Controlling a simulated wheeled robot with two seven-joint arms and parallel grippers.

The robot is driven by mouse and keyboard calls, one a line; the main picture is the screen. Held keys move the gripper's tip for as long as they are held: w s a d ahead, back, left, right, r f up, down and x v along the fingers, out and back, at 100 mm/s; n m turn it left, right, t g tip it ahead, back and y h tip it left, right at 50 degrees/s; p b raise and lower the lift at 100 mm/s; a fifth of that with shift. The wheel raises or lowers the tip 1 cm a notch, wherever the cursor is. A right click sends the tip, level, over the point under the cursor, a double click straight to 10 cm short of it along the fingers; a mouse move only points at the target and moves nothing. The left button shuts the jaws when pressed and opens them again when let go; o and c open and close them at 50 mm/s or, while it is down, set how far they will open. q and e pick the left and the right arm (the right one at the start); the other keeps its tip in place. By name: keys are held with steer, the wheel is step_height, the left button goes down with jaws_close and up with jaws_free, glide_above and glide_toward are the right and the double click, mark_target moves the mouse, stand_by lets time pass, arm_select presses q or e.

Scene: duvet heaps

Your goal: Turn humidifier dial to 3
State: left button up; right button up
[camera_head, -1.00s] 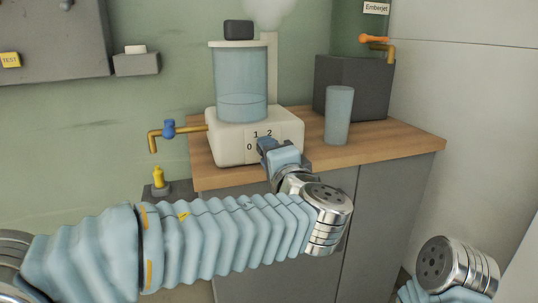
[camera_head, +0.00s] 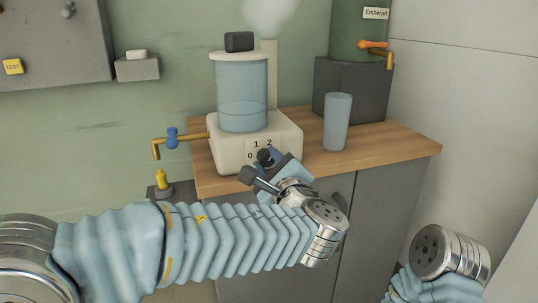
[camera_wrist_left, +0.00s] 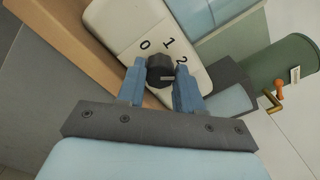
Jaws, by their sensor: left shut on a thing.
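The humidifier (camera_head: 230,150) has a white base with a clear blue water tank (camera_head: 241,95), and vapour rises from its spout. Its dark dial (camera_wrist_left: 160,70) is on the front face, with the numbers 0, 1 and 2 showing around it. A 3 is not visible. The dial's pale mark points right, just below the 2 in the left wrist view. My left gripper (camera_head: 268,161) is at the front face, and its blue fingers (camera_wrist_left: 160,84) are shut on the dial, one on each side. My right gripper is out of view.
The humidifier stands on a wooden counter (camera_head: 385,150). A blue cup (camera_head: 337,122) stands to its right, before a dark block (camera_head: 352,90) bearing a green tank with a tap. A brass pipe with a blue valve (camera_head: 172,138) is at the left.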

arm_select(q)
steer(key=m+p, duration=0.2)
steer(key=m, duration=0.1)
steer(key=shift+d+r, duration=0.1)
steer(key=m+p, duration=0.2)
steer(key=m, duration=0.1)
steer(key=shift+p, duration=0.35)
steer(key=m, duration=0.2)
steer(key=shift+m+p, duration=0.4)
steer(key=shift+f+m, duration=0.2)
steer(key=shift+m, duration=0.7)
steer(key=o, duration=1)
steer(key=shift+o, duration=0.2)
steer(key=b+v, duration=0.1)
steer(key=v, duration=1.2)
steer(key=shift+s, duration=0.35)
